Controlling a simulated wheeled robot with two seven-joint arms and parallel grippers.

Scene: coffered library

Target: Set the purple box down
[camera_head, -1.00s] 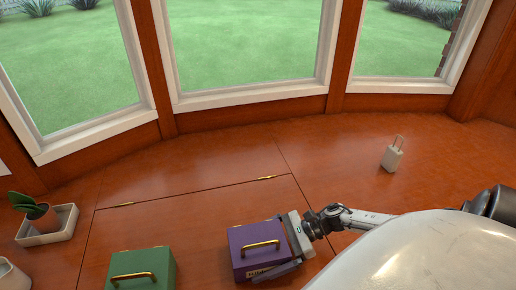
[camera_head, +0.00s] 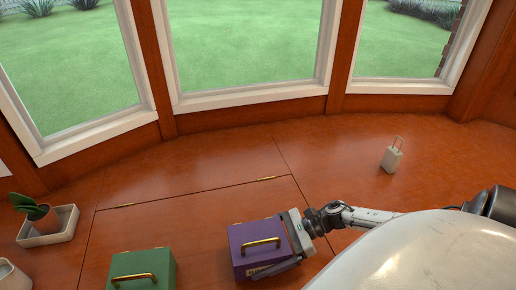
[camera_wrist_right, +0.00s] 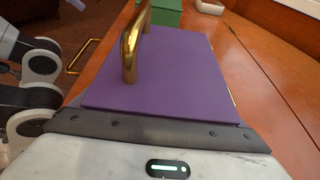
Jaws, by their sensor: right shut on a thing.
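The purple box (camera_head: 250,237) has a gold handle on its lid and is at the lower middle of the head view. My right gripper (camera_head: 284,248) reaches it from the right and is shut on it, with one finger along its front side. In the right wrist view the purple lid (camera_wrist_right: 165,72) and the gold handle fill the middle, just beyond the gripper. Whether the box's underside touches the wooden surface (camera_head: 190,215) is hidden. My left gripper is not seen in the head view.
A green box (camera_head: 142,265) with a gold handle stands to the left, with a gap between. A potted plant (camera_head: 40,214) in a white tray (camera_head: 52,236) is at far left. A small white padlock-shaped object (camera_head: 392,158) stands at right. The wood behind the boxes is clear.

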